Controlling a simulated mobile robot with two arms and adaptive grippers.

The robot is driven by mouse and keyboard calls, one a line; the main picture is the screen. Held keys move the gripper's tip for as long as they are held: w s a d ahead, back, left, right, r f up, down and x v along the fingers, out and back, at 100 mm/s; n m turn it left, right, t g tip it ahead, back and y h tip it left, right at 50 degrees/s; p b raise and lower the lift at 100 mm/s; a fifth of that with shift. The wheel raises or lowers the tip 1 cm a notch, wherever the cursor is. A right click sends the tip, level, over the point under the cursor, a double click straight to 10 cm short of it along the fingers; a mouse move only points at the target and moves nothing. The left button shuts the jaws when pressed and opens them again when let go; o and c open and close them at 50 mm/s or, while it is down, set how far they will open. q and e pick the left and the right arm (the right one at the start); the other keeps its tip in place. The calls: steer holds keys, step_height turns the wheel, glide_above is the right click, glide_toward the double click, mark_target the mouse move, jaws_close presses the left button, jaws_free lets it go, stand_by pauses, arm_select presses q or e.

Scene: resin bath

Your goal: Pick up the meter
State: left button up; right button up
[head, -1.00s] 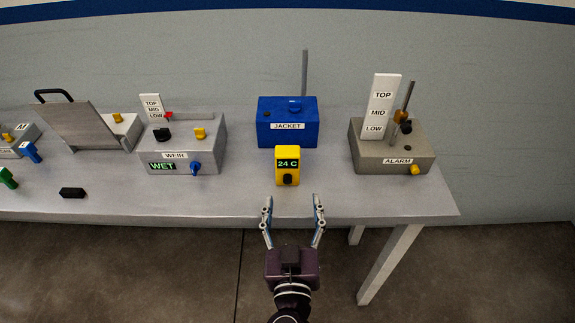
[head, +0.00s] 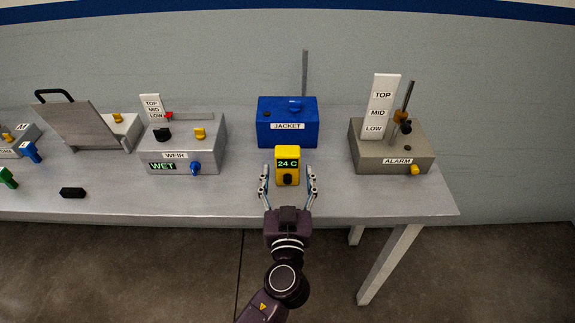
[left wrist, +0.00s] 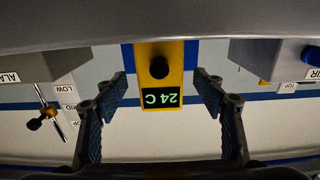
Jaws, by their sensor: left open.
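The meter (head: 288,167) is a yellow block with a dark display reading "24 C" and a dark knob below it. It stands upright on the grey table in front of the blue JACKET box. My left gripper (head: 288,172) is open, with one finger on each side of the meter and a gap to it on both sides. In the left wrist view the meter (left wrist: 160,72) appears upside down between the two open fingers (left wrist: 162,95). My right gripper is not in view.
The blue JACKET box (head: 287,125) stands close behind the meter. The WEIR box (head: 183,155) is to the left, the ALARM box (head: 391,155) to the right. A small black block (head: 72,193) lies near the table's front edge (head: 235,216). Bare table lies on both sides of the meter.

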arm_select(q)
steer(key=w, duration=0.2)
steer(key=shift+w, duration=0.35)
steer(key=c, duration=1.5)
